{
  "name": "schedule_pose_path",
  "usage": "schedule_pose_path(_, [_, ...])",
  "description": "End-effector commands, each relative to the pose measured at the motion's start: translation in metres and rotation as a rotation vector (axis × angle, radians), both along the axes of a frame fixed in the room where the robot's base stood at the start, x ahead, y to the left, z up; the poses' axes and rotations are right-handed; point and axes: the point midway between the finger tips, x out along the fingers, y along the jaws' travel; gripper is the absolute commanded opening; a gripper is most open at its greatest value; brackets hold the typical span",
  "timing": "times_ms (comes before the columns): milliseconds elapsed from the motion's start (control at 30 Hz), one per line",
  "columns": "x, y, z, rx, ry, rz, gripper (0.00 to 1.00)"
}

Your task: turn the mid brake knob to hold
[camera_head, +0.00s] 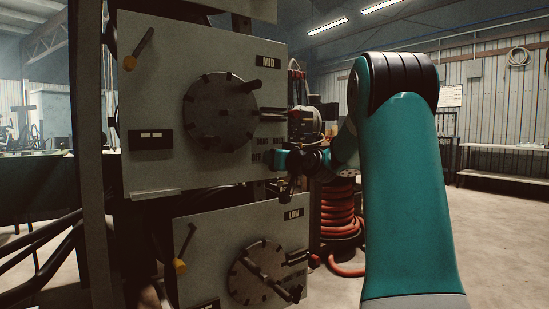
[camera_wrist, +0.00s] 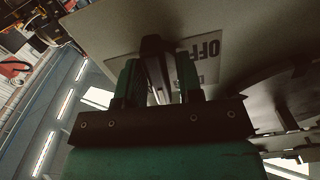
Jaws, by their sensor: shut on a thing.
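The grey mid panel (camera_head: 170,75) carries the MID label (camera_head: 268,62) and stands above the low panel. In the wrist view my gripper (camera_wrist: 160,78) is shut on a dark knob (camera_wrist: 152,45) that stands out from the panel face. Behind it is a pale plate with the word OFF (camera_wrist: 202,50), seen upside down. My gripper hides the knob in the head view, so I cannot tell which mark the knob points at.
The mid panel bears a round bolted disc (camera_head: 215,115) with handles, and a yellow-tipped lever (camera_head: 139,48). The low panel (camera_head: 215,225) below has a similar disc (camera_head: 255,272) and lever (camera_head: 184,250). A red hose coil (camera_head: 338,212) lies behind. Open floor is at right.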

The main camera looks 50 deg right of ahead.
Motion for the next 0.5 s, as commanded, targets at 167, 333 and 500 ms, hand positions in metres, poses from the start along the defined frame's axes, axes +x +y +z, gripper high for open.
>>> schedule_pose_path(167, [-0.0002,-0.0003,-0.0006,0.151,-0.031,0.002,0.1])
schedule_pose_path(333, [-0.0002,-0.001,-0.001,0.266,-0.059,0.002,0.1])
schedule_pose_path(500, [-0.0004,-0.0013,-0.0015,0.344,-0.078,0.001,0.1])
